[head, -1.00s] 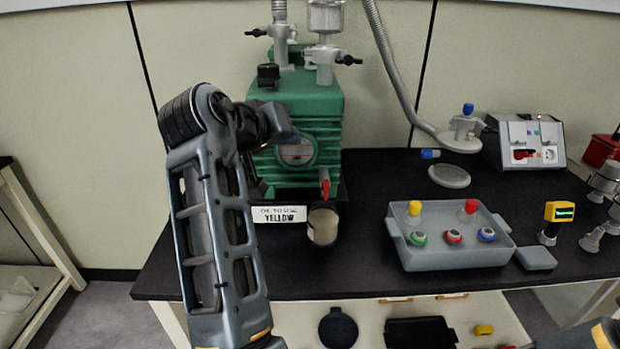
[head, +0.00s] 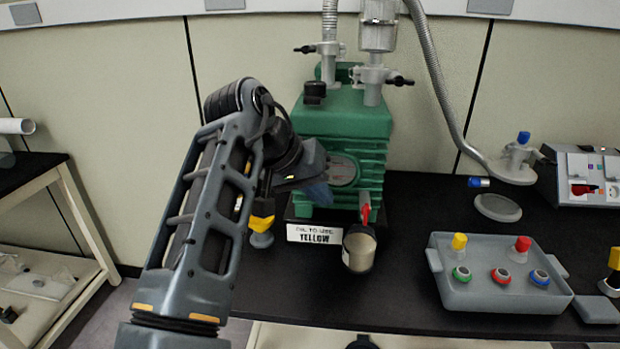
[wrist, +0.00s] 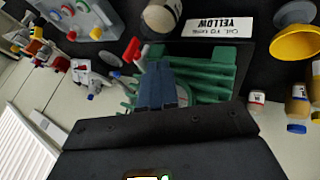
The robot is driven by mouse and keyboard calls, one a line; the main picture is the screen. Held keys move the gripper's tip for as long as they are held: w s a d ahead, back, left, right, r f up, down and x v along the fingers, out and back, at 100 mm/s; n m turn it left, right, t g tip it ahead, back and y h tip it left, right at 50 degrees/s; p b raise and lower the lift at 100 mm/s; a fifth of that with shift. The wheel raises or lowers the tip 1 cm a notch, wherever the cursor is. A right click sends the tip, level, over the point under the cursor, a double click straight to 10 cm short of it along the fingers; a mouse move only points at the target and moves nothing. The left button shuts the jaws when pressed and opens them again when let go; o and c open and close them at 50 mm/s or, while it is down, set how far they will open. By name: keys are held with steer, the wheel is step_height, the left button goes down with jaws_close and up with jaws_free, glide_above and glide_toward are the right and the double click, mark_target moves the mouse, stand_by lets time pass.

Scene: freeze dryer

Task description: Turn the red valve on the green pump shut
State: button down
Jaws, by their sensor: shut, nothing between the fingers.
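The green pump (head: 345,125) stands on the black bench in the head view. Its red valve (head: 366,212) sticks out low on the front, right of the white YELLOW label (head: 314,234), above a cup of pale liquid (head: 359,250). My gripper (head: 322,192) is shut and empty in front of the pump's lower face, left of the red valve and apart from it in the picture. In the wrist view the shut fingers (wrist: 162,75) lie over the green pump body, with the red valve handle (wrist: 131,50) just to their upper left.
A grey tray (head: 500,295) with coloured caps sits on the bench to the right. A yellow-topped item (head: 261,228) stands left of the label, close to my arm. A grey hose (head: 440,100) hangs right of the pump. Bench between cup and tray is clear.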

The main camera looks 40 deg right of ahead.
mark_target(362, 214)
steer(key=shift+s+d+f+p, duration=0.15)
steer(key=shift+s+d+f, duration=0.3)
steer(key=shift+s+d, duration=0.25)
steer(key=shift+s+d+f+p, duration=0.2)
steer(key=shift+s+d+f, duration=0.2)
steer(key=shift+s+d, duration=0.25)
steer(key=shift+s+d+f+p, duration=0.15)
steer(key=shift+s+d+f, duration=0.35)
steer(key=shift+d, duration=0.35)
steer(key=shift+w+r, duration=0.1)
steer(key=shift+w, duration=0.05)
